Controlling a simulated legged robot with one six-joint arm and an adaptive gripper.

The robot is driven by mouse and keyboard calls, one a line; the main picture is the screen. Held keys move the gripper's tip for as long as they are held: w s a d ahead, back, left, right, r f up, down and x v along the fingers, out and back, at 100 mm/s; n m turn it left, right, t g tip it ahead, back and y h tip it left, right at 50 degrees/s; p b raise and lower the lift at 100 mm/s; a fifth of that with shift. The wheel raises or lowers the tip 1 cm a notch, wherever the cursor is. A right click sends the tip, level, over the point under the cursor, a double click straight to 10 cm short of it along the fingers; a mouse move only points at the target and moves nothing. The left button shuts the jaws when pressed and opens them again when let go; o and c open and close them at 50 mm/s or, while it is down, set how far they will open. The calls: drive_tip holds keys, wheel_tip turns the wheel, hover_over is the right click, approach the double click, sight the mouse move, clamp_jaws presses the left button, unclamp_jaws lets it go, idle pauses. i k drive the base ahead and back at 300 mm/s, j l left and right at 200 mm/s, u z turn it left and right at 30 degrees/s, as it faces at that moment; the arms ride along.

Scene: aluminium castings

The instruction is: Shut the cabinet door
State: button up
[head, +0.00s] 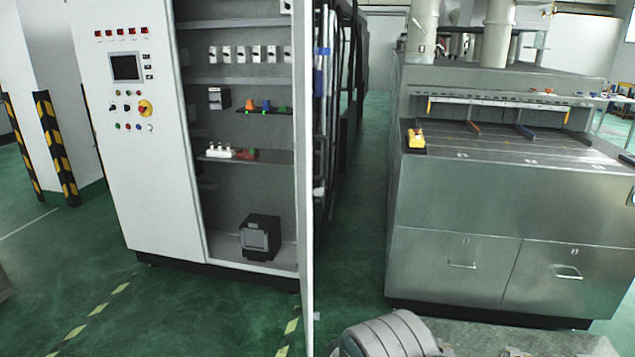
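The white cabinet (165,195) stands upright at the left in the head view. Its right-hand compartment is open, showing grey shelves with small devices. The cabinet door (305,200) stands open at the right side of that compartment. It swings out towards me and shows almost edge-on as a tall, narrow white strip. Its top and its lower end run out of the picture, and I cannot make out a handle on it. The fingers of my gripper do not show in this view.
A dark boxy device (260,237) sits on the cabinet floor. A control panel (125,75) covers the left front. A large metal machine (480,215) stands at the right, across a narrow aisle. The green floor (190,310) in front of the cabinet looks clear.

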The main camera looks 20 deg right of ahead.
sight(308, 81)
drive_tip(key=k+l, duration=0.1)
drive_tip(key=l, duration=0.3)
drive_tip(key=k+l+u, duration=0.15)
drive_tip(key=l, duration=0.25)
drive_tip(key=k+l, duration=0.1)
drive_tip(key=l, duration=0.25)
drive_tip(key=k+l+u, duration=0.15)
drive_tip(key=l, duration=0.25)
drive_tip(key=k+l, duration=0.15)
drive_tip(key=l, duration=0.2)
drive_tip(key=i+l, duration=0.1)
drive_tip(key=l, duration=0.3)
drive_tip(key=i+j, duration=0.15)
drive_tip(key=i, duration=0.15)
drive_tip(key=i+j, duration=0.15)
drive_tip(key=i+u, duration=0.05)
drive_tip(key=i, duration=0.05)
